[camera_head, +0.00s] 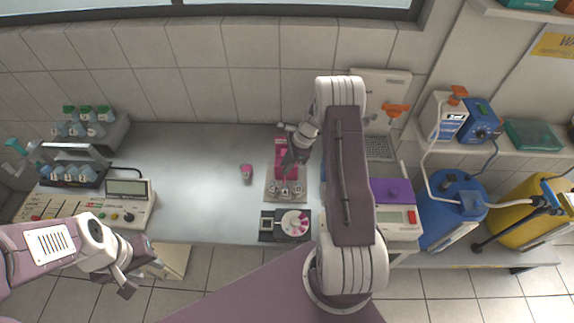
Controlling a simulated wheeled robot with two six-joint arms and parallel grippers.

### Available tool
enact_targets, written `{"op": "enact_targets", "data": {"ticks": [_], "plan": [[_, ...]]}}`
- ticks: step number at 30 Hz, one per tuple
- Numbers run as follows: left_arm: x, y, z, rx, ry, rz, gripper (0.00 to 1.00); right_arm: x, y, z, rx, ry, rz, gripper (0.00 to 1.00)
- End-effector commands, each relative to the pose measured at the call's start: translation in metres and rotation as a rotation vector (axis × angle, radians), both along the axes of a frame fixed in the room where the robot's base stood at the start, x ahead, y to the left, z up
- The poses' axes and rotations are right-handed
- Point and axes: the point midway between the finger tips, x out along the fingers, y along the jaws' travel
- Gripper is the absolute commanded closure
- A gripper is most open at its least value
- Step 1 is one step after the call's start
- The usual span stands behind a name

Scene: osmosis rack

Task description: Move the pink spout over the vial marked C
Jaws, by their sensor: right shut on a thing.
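The pink osmosis rack (284,142) stands on the bench against the back wall, with a grey base (271,197) in front. Small vials with round marked tops sit in a row on this base; the middle one (285,190) seems to read A, and the other marks are too small to read surely. My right gripper (289,168) reaches down in front of the rack, above the vials, and is shut on the pink spout, which it mostly hides. My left gripper (145,284) is open and empty at the lower left, in front of the bench edge.
A pink-topped small cup (246,173) stands left of the rack. A control box (128,203) and bottle racks (90,130) are at left. A purple-topped device (392,192) is at right. The bench centre-left is clear.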

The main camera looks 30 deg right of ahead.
Motion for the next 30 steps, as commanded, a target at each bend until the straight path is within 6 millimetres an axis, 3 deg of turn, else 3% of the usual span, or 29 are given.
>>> {"op": "enact_targets", "data": {"ticks": [18,30], "plan": [[0.0,0.0,0.001,0.0,0.0,0.0,0.64,0.02,0.017,0.004,-0.003,-0.011,-0.405,1.0],[0.0,0.0,0.001,0.0,0.0,0.0,0.64,0.026,0.02,0.004,-0.004,-0.012,-0.52,1.0]]}}
